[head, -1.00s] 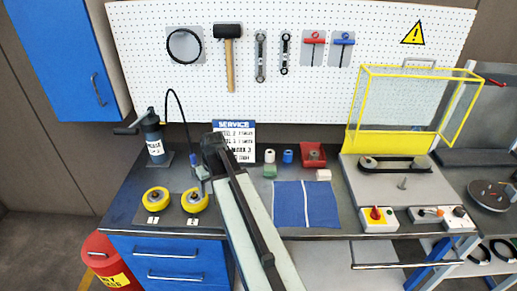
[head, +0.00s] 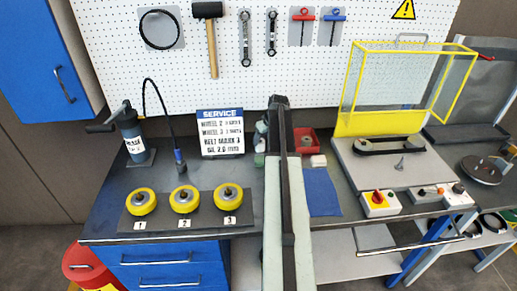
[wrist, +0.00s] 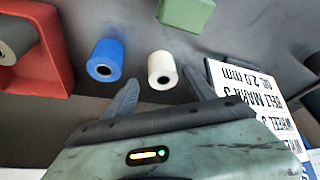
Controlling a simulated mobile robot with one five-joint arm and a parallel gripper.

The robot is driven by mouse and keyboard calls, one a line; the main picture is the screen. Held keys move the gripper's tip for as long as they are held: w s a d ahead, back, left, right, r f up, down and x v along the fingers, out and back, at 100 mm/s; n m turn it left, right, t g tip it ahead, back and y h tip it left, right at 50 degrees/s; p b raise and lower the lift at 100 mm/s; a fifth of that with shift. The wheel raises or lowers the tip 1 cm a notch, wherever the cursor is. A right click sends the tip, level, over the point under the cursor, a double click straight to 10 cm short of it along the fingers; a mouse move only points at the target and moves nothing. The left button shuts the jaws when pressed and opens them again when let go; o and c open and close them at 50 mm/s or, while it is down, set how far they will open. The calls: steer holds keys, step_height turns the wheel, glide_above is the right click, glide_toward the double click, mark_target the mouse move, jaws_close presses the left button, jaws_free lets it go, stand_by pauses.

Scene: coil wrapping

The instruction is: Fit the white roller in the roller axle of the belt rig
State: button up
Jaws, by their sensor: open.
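The white roller (wrist: 162,68) stands upright on the bench in the wrist view, its dark bore showing. My gripper (wrist: 160,79) is open and empty, its two fingertips on either side of the roller's picture; I cannot tell whether they are at its height. In the head view my gripper (head: 278,103) and arm cover most of the roller area. The belt rig (head: 367,178) stands to the right in the head view, with a black belt on top. A thin bare upright axle (head: 401,163) stands in front of the belt.
The blue roller (wrist: 106,60) stands left of the white one, and a green block (wrist: 186,14) lies beyond. A yellow-framed guard (head: 408,92) stands open behind the belt.

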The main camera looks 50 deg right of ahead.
mark_target(260, 143)
steer(key=b+x, duration=0.4)
steer(key=x, duration=0.1)
steer(key=shift+w+a+f+b, duration=0.1)
steer(key=shift+w+a+b, duration=0.05)
steer(key=shift+b, duration=0.15)
steer(key=shift+r, duration=0.2)
jaws_close()
steer(key=shift+r+p, duration=0.1)
steer(key=shift+p, duration=0.2)
step_height(260, 143, up, 4)
steer(key=p, duration=0.3)
steer(key=shift+p, duration=0.35)
steer(key=s+a, duration=0.2)
steer(key=s, duration=0.2)
steer(key=s+a, duration=0.3)
steer(key=s, duration=0.2)
steer(key=s+a+p, duration=0.1)
steer(key=s+a, duration=0.1)
steer(key=s, duration=0.3)
steer(key=shift+s+a+r, duration=0.1)
steer(key=shift+a+r, duration=0.3)
